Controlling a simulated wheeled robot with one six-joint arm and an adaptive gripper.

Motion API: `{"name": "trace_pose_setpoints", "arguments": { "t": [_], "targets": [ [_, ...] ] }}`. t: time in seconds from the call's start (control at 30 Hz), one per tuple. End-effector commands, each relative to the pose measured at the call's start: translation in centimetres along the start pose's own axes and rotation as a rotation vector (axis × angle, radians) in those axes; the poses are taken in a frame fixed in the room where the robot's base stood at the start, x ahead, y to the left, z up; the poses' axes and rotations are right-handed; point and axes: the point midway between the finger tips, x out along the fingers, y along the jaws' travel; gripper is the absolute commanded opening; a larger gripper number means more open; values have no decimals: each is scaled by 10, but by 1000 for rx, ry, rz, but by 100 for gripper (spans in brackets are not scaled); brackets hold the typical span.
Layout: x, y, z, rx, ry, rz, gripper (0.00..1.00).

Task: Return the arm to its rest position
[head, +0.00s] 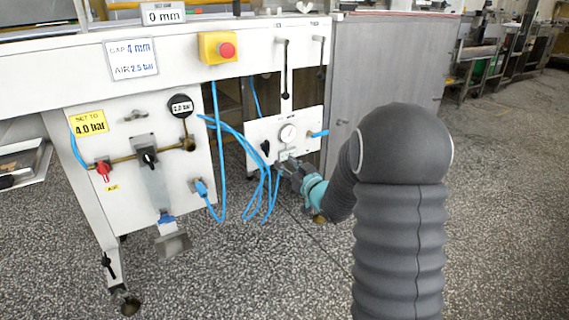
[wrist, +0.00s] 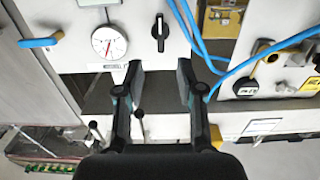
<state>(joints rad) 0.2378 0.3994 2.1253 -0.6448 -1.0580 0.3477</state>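My arm, in a grey ribbed sleeve, rises at the right of the head view and reaches left toward the machine. My gripper (head: 290,172) is near the lower edge of the small white gauge panel (head: 258,133), partly hidden by its own wrist. In the wrist view the two dark fingers of my gripper (wrist: 160,80) stand apart with nothing between them. Beyond them are the round gauge (wrist: 108,41) and a black knob (wrist: 160,32). Whether the fingertips touch the panel cannot be told.
Blue hoses (head: 243,150) hang loosely left of my gripper. A white panel (head: 150,205) with a red valve (head: 103,170) stands further left. A yellow box with a red button (head: 219,47) is above. A grey cabinet (head: 385,70) stands behind my arm. Speckled floor (head: 500,220) is clear at right.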

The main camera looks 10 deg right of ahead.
Motion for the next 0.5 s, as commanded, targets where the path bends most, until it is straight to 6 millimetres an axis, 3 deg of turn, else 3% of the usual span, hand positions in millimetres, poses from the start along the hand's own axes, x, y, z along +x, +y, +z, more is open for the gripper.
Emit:
{"name": "trace_pose_setpoints", "arguments": {
  "t": [0.27,0.37,0.5],
  "targets": [
    [0,2,6,-18,-25,9,38],
    [-1,11,25,-36,-113,49,38],
    [-20,32,78,-37,-337,154,38]
  ]
}}
